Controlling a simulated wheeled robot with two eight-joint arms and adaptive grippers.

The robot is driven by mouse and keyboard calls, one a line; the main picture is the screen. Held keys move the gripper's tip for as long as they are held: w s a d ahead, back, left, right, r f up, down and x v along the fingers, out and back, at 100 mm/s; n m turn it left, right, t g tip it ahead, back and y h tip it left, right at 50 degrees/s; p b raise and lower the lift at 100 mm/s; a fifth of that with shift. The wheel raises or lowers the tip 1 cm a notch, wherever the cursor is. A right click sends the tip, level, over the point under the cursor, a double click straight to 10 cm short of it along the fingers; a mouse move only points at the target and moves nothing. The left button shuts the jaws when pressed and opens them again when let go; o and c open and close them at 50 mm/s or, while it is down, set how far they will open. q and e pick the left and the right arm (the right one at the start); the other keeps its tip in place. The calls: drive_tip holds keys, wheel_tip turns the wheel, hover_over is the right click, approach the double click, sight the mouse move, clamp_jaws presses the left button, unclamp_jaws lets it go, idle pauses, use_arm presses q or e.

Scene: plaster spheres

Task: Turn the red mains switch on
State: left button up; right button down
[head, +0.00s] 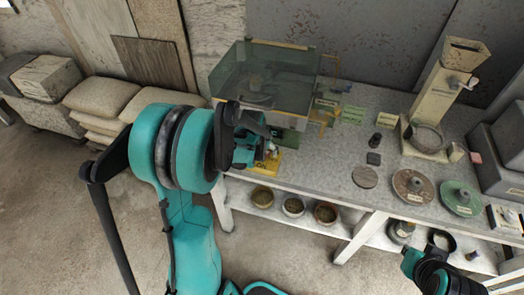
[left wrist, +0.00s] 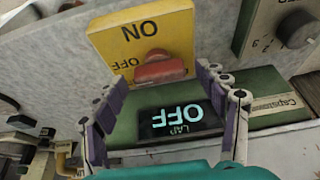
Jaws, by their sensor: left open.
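The red mains switch (left wrist: 158,67) sits on a yellow plate (left wrist: 120,40) marked ON and OFF in the left wrist view. Below it a green panel (left wrist: 265,112) carries a lit display (left wrist: 172,117) reading OFF. My left gripper (left wrist: 162,98) is open, its fingers spread either side of the display, tips near the switch's lower edge. Whether they touch it I cannot tell. In the head view the yellow plate (head: 262,168) shows at the bench's front edge, with my left gripper (head: 268,152) at it, partly hidden by my arm. The switch is too small to make out there.
A clear-walled tank (head: 260,85) stands behind on the bench. Round plates (head: 413,185) and a tall cream machine (head: 440,100) are to the right. Bowls (head: 293,206) sit on the shelf below. Part of my right arm shows at the lower right.

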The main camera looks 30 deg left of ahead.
use_arm(q)
drive_tip(key=shift+c, duration=0.3)
drive_tip(key=c, duration=1.1)
drive_tip(key=m, duration=0.2)
drive_tip(key=m+h, duration=0.1)
drive_tip(key=m, duration=0.1)
drive_tip(key=shift+a+h+b, duration=0.15)
drive_tip(key=shift+h+b, duration=0.15)
drive_tip(key=m+h, duration=0.1)
drive_tip(key=m, duration=0.2)
drive_tip(key=shift+a+m, duration=0.1)
drive_tip(key=shift+m, duration=0.3)
drive_tip(key=m+g+h, duration=0.1)
drive_tip(key=m, duration=0.3)
drive_tip(key=shift+h+b, duration=0.3)
drive_tip(key=shift+h, duration=0.1)
drive_tip(key=shift+w+a+m+g+h, duration=0.15)
drive_tip(key=shift+m+g, duration=0.25)
drive_tip(key=shift+m, duration=0.7)
drive_tip(key=shift+d+m+g+h, duration=0.15)
drive_tip(key=shift+m+g, duration=0.25)
drive_tip(key=shift+m, duration=0.7)
drive_tip(key=shift+a, duration=0.1)
